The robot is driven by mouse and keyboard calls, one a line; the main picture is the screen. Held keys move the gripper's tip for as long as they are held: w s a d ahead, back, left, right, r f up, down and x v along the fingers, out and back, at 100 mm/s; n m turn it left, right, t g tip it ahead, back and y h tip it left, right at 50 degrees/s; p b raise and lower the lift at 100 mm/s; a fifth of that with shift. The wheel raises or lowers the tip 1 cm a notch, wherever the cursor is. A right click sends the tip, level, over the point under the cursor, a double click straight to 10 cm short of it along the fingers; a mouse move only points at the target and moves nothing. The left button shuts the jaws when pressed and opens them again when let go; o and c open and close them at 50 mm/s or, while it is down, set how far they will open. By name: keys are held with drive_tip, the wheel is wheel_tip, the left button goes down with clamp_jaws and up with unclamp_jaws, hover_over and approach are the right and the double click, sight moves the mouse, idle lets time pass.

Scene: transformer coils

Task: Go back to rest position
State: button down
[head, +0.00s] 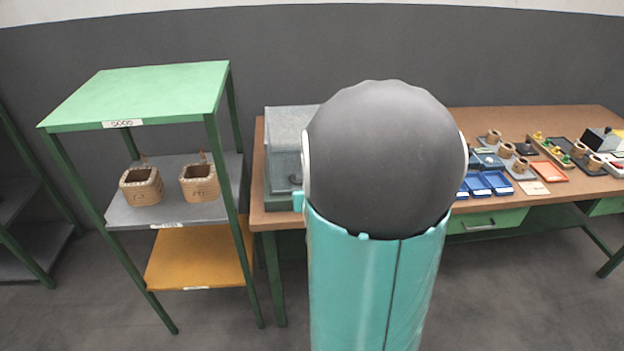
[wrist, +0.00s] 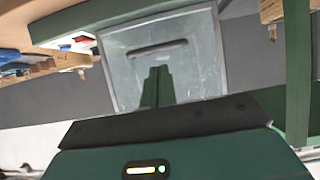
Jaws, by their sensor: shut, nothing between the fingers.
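My gripper (wrist: 158,72) shows in the wrist view with its two dark green fingers together and nothing between them. The fingers overlap a grey metal box (wrist: 190,62) with a dark slot or handle; I cannot tell how far apart they are. The same box (head: 288,128) seems to stand at the left end of the workbench in the head view. My teal arm with its dark round joint fills the middle of the head view and hides my gripper there.
A green-topped rack (head: 150,92) stands at left, with two coils (head: 141,187) (head: 199,183) on its grey middle shelf and a yellow shelf (head: 198,257) below. The workbench (head: 530,118) holds blue trays (head: 486,183), an orange tray (head: 547,172) and several small coils. Open floor lies in front.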

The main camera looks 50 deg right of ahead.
drive_tip(key=shift+s+a+f, duration=0.1)
drive_tip(key=shift+s+a, duration=0.2)
drive_tip(key=shift+s, duration=0.05)
drive_tip(key=w+a+r+n+y, duration=0.25)
drive_tip(key=a+r, duration=0.25)
drive_tip(key=a, duration=0.5)
drive_tip(key=s+a+r+n+g+y, duration=0.2)
drive_tip(key=s+a+r, duration=0.2)
drive_tip(key=a, duration=0.7)
drive_tip(key=s+a+r+n+g+y, duration=0.1)
drive_tip(key=s+a+r+n+y, duration=0.2)
drive_tip(key=s+a, duration=0.6)
drive_tip(key=a+r, duration=0.1)
drive_tip(key=a, duration=0.1)
drive_tip(key=shift+s+a+r+g, duration=0.15)
drive_tip(key=shift+a+g, duration=0.15)
drive_tip(key=shift+g, duration=0.1)
drive_tip(key=shift+n+y, duration=0.25)
